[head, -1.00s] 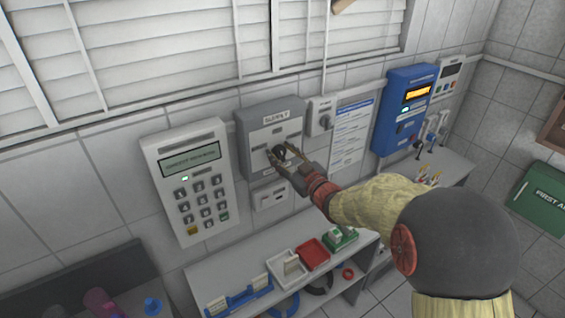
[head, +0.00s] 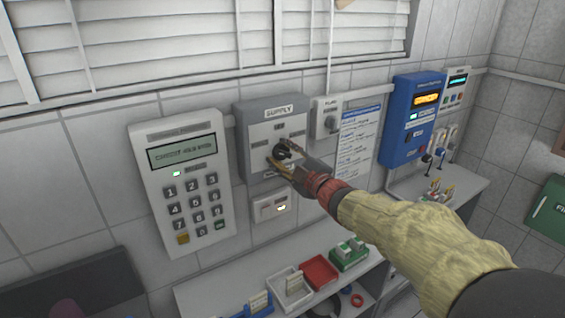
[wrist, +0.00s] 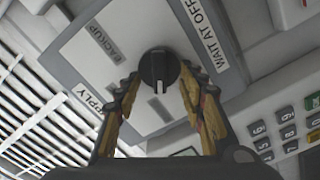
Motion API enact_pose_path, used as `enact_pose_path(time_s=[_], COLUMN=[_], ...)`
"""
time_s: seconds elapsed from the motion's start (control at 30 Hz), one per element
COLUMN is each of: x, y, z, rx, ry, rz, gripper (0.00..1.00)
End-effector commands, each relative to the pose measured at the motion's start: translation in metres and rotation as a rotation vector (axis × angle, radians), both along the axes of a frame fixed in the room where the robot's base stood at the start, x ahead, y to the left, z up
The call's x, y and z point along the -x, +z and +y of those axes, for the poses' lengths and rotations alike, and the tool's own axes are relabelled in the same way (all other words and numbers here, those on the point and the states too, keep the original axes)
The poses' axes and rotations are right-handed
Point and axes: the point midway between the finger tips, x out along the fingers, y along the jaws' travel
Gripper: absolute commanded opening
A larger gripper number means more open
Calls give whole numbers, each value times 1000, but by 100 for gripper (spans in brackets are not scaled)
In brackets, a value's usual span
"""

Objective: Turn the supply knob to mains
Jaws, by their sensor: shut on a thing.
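The supply knob (head: 283,150) is a round black knob on the grey box labelled SUPPLY (head: 262,126), mounted on the tiled wall. In the wrist view the knob (wrist: 159,66) carries a white pointer mark directed down the picture, toward my palm. Labels BACKUP and WAIT AT OFF show on the box's face (wrist: 135,25); I cannot read a mains label. My gripper (head: 283,160) is shut on the knob, with one finger on each side of it in the wrist view (wrist: 158,85). The fingers partly cover the box's face.
A white keypad meter (head: 181,185) hangs left of the box. A small switch unit (head: 328,118) and a notice (head: 360,130) are to its right, then a blue unit (head: 412,120). A shelf with trays (head: 320,270) stands below. Blinds hang above.

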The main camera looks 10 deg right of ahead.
Motion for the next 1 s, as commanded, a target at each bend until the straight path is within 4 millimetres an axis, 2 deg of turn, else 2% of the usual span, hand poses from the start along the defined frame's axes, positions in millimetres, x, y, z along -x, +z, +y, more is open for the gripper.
enact_pose_path(time_s=[0.6,0.63,0.9,1.0], x=[0,0,0,0], y=[-1,-1,-1,0], z=[1,1,0,0], rx=[39,39,38,37], ry=[1,1,1,1], rz=[-12,-12,-12,-11], gripper=[15,42,57,58])
